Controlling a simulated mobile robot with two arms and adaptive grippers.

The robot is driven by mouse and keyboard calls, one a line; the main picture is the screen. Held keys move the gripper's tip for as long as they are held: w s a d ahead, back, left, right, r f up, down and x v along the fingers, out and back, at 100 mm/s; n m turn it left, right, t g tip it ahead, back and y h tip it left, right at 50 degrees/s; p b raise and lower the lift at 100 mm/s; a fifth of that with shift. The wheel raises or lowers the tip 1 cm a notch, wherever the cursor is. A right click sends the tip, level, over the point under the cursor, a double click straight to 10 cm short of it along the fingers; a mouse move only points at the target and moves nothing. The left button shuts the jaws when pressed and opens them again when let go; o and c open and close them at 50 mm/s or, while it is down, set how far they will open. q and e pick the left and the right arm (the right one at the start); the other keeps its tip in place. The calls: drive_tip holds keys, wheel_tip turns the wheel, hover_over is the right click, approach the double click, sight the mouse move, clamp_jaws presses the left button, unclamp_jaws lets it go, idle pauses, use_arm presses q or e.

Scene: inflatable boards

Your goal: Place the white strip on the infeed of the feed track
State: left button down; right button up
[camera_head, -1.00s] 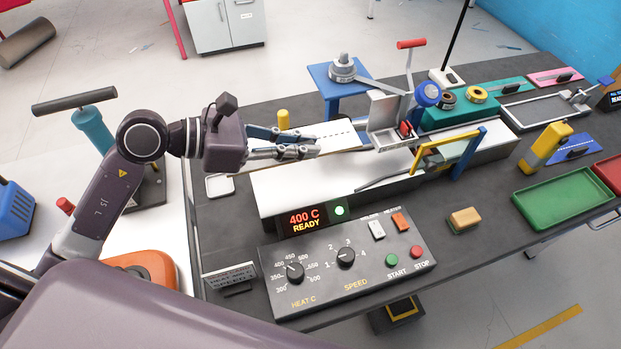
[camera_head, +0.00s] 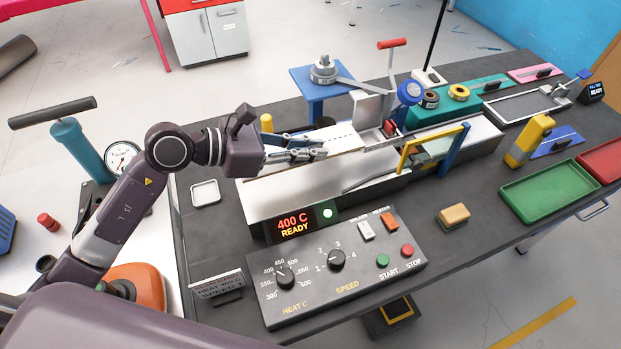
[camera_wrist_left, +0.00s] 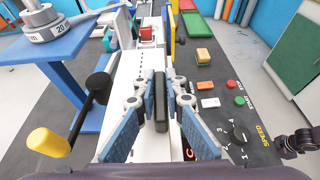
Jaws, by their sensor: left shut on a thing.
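My left gripper (camera_head: 318,153) is shut above the white machine bed. Its dark pads meet in the left wrist view (camera_wrist_left: 160,98). The white strip between them is thin and hard to tell from the white surfaces below. The feed track (camera_head: 340,138) is a pale surface with a dashed line, leading right to the red-handled press and the yellow and blue gate. The dashed line also runs up the left wrist view, just left of the pads. A dark part of my right arm shows at the right edge there; its jaws cannot be made out.
A crank with a yellow grip (camera_head: 266,122) and black knob stands behind the gripper. The control panel (camera_head: 335,270) is in front. A tan block (camera_head: 453,216) and a green tray (camera_head: 549,190) lie to the right. The dark bench around the block is clear.

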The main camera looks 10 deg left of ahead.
sight(312, 191)
use_arm(q)
wheel_tip(312, 191, down, 10)
drive_tip(key=shift+f, duration=0.2)
idle(0.3)
drive_tip(key=shift+f, duration=0.25)
drive_tip(key=c, duration=2)
unclamp_jaws()
drive_tip(key=shift+r, duration=0.1)
drive_tip(key=shift+r, duration=0.15)
drive_tip(key=v, duration=1.2)
